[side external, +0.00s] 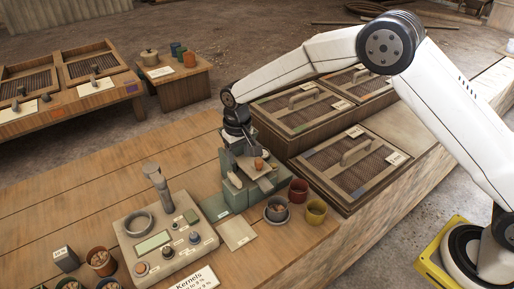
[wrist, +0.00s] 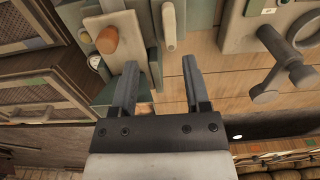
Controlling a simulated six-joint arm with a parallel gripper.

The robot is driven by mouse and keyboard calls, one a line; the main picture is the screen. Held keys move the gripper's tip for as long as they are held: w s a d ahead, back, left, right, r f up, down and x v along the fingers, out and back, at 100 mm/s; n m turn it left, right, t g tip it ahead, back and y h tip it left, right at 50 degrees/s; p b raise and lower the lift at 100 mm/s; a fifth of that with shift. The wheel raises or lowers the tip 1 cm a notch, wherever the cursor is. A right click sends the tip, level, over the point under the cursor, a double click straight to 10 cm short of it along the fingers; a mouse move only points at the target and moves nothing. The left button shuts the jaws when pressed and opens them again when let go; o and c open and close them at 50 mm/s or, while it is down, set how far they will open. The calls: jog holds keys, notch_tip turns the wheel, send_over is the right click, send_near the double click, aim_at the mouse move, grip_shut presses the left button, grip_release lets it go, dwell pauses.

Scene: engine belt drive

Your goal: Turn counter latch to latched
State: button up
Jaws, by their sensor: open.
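A pale counter box (side external: 148,265) with a green display and several knobs stands on the wooden bench; part of a pale box with a grey ring and a grey crank-like handle (wrist: 270,82) shows at right in the wrist view. A green-grey device (side external: 240,196) stands beside the counter, with an orange knob (side external: 260,164) on it. The wrist view shows this knob (wrist: 106,40) and a pale rod-like lever (wrist: 169,25). I cannot tell which part is the latch. My gripper (wrist: 160,66) is open and empty, its fingers below the pale lever in the picture, apparently apart from it.
Lidded mesh bins (side external: 350,160) stand right of the device. A "Kernels" card (side external: 196,281) lies at the front.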

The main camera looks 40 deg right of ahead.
aim_at(235, 178)
jog(key=shift+w+a+f, duration=0.35)
jog(key=shift+a+f, duration=0.1)
jog(key=shift+a, duration=0.2)
jog(key=shift+f, duration=3.9)
grip_shut()
